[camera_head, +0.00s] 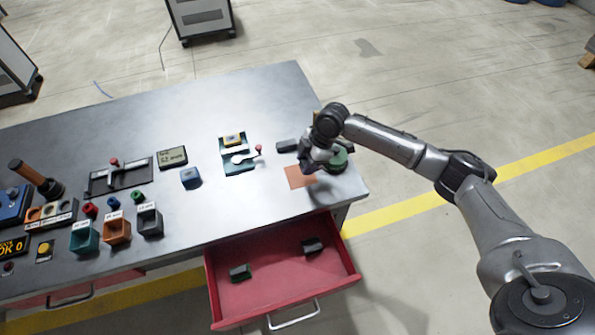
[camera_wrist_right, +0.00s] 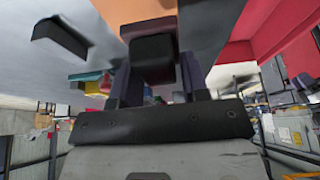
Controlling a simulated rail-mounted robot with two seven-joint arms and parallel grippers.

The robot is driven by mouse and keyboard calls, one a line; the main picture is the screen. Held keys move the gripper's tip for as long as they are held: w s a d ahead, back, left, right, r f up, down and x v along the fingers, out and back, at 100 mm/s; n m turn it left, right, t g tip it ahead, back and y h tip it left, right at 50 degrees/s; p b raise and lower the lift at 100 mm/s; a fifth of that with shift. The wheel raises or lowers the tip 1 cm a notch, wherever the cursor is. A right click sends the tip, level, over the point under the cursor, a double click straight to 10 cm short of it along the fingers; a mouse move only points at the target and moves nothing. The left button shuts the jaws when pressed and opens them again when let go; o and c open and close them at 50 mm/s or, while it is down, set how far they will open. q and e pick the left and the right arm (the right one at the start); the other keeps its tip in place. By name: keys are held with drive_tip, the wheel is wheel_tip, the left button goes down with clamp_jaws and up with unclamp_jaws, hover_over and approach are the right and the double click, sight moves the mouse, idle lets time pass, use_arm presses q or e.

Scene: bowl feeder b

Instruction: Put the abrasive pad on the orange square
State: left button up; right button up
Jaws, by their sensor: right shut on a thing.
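My right gripper (camera_head: 313,168) is low over the right part of the table, at the right edge of the orange square (camera_head: 299,177). In the right wrist view its two fingers (camera_wrist_right: 154,72) are shut on a dark block, which I take to be the abrasive pad (camera_wrist_right: 152,48). The orange square (camera_wrist_right: 150,12) shows beyond the pad in that view. The gripper hides the pad in the head view, and I cannot tell whether the pad touches the table. My left gripper is not in view.
A dark grey block (camera_head: 287,145) lies behind the square, and a dark green round thing (camera_head: 339,160) is right beside my gripper. An open red drawer (camera_head: 270,287) below holds two dark blocks. A teal tray (camera_head: 239,166) and a blue block (camera_head: 190,178) stand to the left.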

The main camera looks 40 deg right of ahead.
sight(293, 177)
drive_tip(key=w, duration=0.1)
drive_tip(key=a+f, duration=0.1)
drive_tip(key=w, duration=0.1)
drive_tip(key=shift+w+a+f, duration=0.25)
drive_tip(key=shift+w+f, duration=0.1)
drive_tip(key=shift+f+b, duration=0.65)
drive_tip(key=shift+f, duration=1.35)
drive_tip(key=shift+f, duration=0.2)
drive_tip(key=o, duration=0.9)
drive_tip(key=shift+o, duration=0.2)
drive_tip(key=shift+s+d+r, duration=0.1)
drive_tip(key=shift+d+r, duration=0.05)
drive_tip(key=shift+r, duration=0.35)
drive_tip(key=p+v, duration=0.2)
drive_tip(key=v, duration=0.9)
drive_tip(key=shift+r, duration=0.1)
